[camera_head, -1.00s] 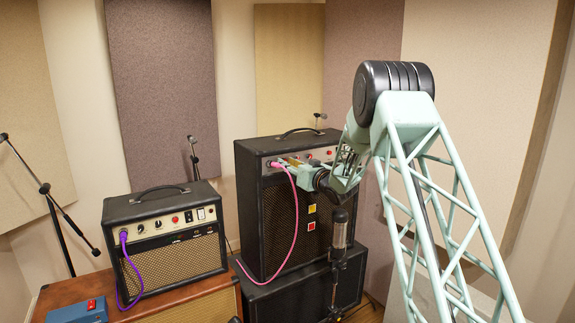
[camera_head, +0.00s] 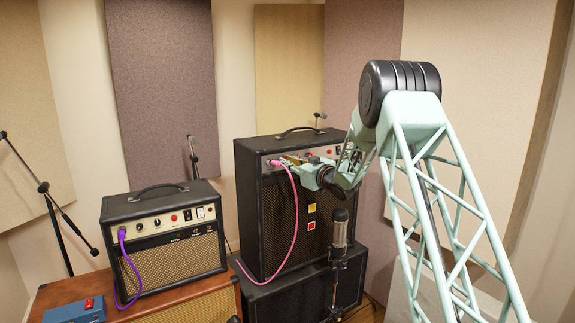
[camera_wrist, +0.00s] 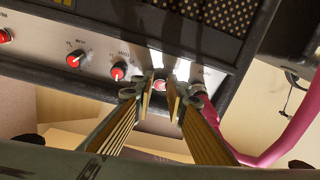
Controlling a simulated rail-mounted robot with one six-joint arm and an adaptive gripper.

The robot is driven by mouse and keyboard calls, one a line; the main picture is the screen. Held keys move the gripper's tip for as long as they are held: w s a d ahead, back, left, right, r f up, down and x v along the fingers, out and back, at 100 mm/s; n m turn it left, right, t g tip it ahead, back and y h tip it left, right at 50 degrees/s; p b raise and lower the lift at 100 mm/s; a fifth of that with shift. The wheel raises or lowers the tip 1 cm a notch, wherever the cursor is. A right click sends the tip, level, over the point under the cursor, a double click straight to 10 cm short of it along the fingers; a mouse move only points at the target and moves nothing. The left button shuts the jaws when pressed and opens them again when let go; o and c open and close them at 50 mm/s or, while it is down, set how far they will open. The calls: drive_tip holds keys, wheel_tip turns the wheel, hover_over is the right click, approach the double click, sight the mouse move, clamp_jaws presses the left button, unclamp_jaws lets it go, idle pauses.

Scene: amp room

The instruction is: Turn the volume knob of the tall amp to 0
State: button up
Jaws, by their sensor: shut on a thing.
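The tall amp (camera_head: 247,205) is black and stands upright on a dark cabinet, with its control panel at the top front. My gripper (camera_head: 289,161) is at the left part of that panel, close to the pink plug. In the wrist view, where the panel appears upside down, my gripper (camera_wrist: 163,92) is shut on a small red-capped knob (camera_wrist: 159,85), with one finger on each side. The knob's label and pointer are hidden or too small to read. Other red knobs, including the tone knob (camera_wrist: 118,71), sit to its left in that view.
A pink cable (camera_head: 295,215) hangs from the panel and runs right beside my fingers in the wrist view (camera_wrist: 282,150). A microphone (camera_head: 340,228) stands in front of the amp. A smaller amp (camera_head: 165,240) with a purple cable is at left.

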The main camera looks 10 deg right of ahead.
drive_tip(key=o, duration=0.9)
drive_tip(key=shift+c, duration=0.2)
drive_tip(key=shift+s, duration=0.15)
drive_tip(key=v, duration=1.2)
drive_tip(key=shift+r, duration=0.15)
